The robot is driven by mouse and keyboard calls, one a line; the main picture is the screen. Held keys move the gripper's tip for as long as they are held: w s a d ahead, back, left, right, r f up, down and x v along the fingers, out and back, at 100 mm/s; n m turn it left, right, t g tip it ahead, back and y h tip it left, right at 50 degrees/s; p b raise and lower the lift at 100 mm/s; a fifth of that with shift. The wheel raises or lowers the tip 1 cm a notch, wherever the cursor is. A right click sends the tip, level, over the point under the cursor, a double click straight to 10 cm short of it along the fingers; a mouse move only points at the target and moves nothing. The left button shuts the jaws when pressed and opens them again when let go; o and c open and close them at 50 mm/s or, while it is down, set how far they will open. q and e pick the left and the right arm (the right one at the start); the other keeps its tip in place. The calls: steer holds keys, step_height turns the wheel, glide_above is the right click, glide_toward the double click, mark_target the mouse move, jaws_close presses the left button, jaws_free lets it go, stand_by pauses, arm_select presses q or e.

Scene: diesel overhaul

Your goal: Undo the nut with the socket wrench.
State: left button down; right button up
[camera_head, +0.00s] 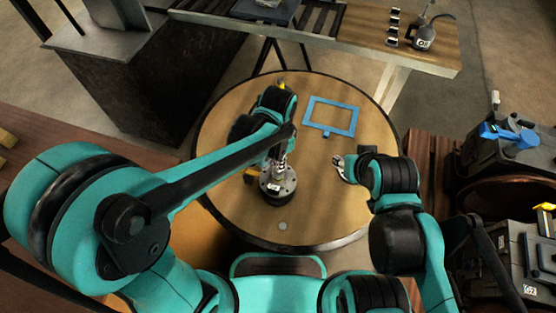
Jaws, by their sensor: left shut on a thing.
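A dark round part with a silver top (278,186) stands on the round wooden table, left of its middle. My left gripper (281,160) is right above it, mostly hidden by my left arm. It is shut on what looks like the upright silver socket wrench. The nut cannot be made out; the gripper and arm cover the top of the part. I cannot tell whether the wrench sits on the nut. My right gripper (345,168) is over the right side of the table, with its silver fingers apart and nothing seen between them.
A blue rectangular frame (333,116) lies on the round table (225,205). A small grey disc (283,226) lies near its front edge. A bench with an oil can (424,38) stands behind. Dark machines (505,140) stand at the right. The table's front right is clear.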

arm_select(q)
steer(key=m, duration=0.6)
steer(key=shift+m, duration=0.3)
steer(key=m, duration=0.7)
